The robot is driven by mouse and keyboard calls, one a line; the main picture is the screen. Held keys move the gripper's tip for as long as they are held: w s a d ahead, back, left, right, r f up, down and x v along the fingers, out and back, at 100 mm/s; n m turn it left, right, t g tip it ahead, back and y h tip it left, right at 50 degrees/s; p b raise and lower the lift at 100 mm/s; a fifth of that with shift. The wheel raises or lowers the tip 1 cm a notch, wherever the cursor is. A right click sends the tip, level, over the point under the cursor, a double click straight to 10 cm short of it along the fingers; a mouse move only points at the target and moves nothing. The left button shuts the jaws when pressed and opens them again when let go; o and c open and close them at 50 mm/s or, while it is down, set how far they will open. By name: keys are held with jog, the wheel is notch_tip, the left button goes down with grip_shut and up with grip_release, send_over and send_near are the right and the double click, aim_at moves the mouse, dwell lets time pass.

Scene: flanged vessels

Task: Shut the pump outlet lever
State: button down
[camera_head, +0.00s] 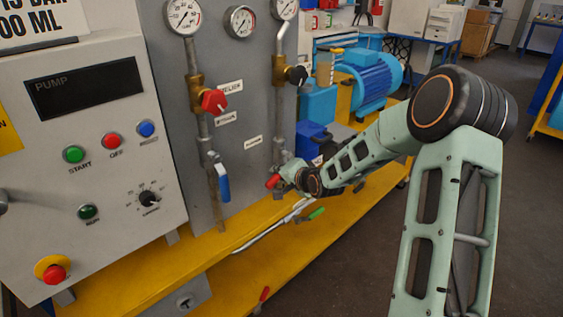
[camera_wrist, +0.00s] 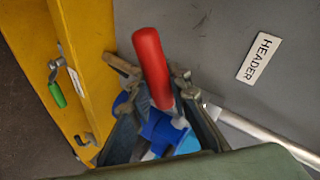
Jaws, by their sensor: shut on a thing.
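A lever with a red handle (camera_head: 273,181) sits low on the second pipe of the grey panel. My gripper (camera_head: 284,177) is at this lever, reaching in from the right. In the wrist view the red handle (camera_wrist: 151,62) stands between the two fingers of my gripper (camera_wrist: 157,88), which are shut on it near its lower end. The handle's upper part sticks out past the fingertips. No readable label names the pump outlet; a plate reading HEADER (camera_wrist: 259,57) is on the grey panel beside the red handle.
A blue-handled lever (camera_head: 223,184) hangs on the first pipe, left of my gripper. A green-handled lever (camera_head: 316,213) and another red lever (camera_head: 264,295) are lower down by the yellow frame (camera_head: 150,275). A blue motor (camera_head: 372,80) stands behind. Open floor lies on the right.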

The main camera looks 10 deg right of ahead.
jog(key=r+m+p, duration=0.1)
jog(key=p, duration=0.2)
jog(key=r+g+y+p, duration=0.1)
jog(key=p, duration=0.2)
jog(key=shift+s+a+r+m+y+p, duration=0.2)
jog(key=shift+m+y+p, duration=0.1)
jog(key=shift+m, duration=0.1)
jog(key=shift+a+r+m+g+y+p, duration=0.1)
jog(key=shift+r+m+g+y+p, duration=0.4)
jog(key=shift+p, duration=0.75)
jog(key=shift+f, duration=0.2)
jog(key=c, duration=1.8)
grip_release()
jog(key=shift+o, duration=0.2)
jog(key=shift+r, duration=0.1)
jog(key=v, duration=1.2)
